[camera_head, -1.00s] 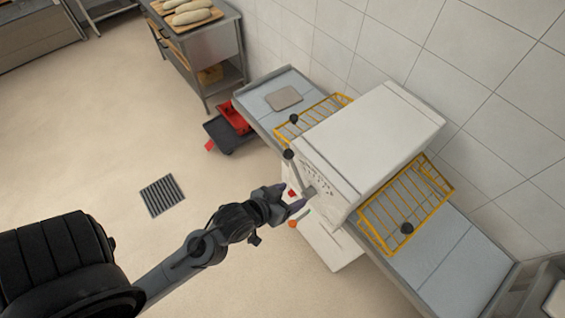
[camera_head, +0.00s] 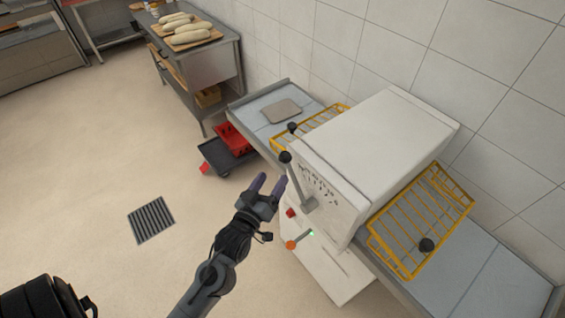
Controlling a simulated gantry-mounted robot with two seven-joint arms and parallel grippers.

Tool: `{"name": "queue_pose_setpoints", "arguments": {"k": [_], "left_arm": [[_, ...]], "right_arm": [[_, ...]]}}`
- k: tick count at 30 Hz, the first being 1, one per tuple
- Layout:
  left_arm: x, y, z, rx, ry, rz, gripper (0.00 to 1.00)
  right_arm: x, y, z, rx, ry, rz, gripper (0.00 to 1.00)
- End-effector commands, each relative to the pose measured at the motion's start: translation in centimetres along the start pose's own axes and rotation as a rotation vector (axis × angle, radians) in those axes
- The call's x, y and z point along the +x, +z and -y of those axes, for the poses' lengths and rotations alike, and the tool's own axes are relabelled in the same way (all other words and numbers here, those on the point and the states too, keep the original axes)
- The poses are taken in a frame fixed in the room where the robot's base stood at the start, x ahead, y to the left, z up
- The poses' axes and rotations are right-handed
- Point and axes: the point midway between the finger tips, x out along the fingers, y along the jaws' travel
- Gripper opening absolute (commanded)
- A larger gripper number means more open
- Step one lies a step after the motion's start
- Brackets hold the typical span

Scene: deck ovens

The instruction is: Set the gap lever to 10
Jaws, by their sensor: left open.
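The gap lever (camera_head: 296,184) is a grey rod with a black knob (camera_head: 285,157) on the front of the white machine (camera_head: 372,150). It leans up and to the left from its pivot. A dial scale with dark marks (camera_head: 320,182) lies beside it; its numbers are too small to read. My left gripper (camera_head: 268,184) is open and empty, its dark purple fingers pointing up, just left of the lever and apart from it in the picture. My right gripper is not in view.
A red button (camera_head: 291,212) and an orange knob (camera_head: 291,245) sit below the lever. Yellow wire guards (camera_head: 420,220) flank the machine over the conveyor beds (camera_head: 460,265).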

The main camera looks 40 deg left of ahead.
Motion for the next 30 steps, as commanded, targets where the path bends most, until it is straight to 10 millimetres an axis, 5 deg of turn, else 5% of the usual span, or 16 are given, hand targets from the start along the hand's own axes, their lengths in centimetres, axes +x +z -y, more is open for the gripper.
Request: {"name": "queue_pose_setpoints", "arguments": {"k": [15, 28, 30], "left_arm": [[7.3, 0.0, 0.0, 0.001, 0.001, 0.001, 0.67], [8.0, 0.0, 0.0, 0.001, 0.000, 0.002, 0.67], [8.0, 0.0, 0.0, 0.001, 0.000, 0.002, 0.59]], "right_arm": [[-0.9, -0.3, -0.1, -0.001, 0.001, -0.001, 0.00], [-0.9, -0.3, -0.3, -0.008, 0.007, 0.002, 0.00], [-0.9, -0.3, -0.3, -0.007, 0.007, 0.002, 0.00]]}}
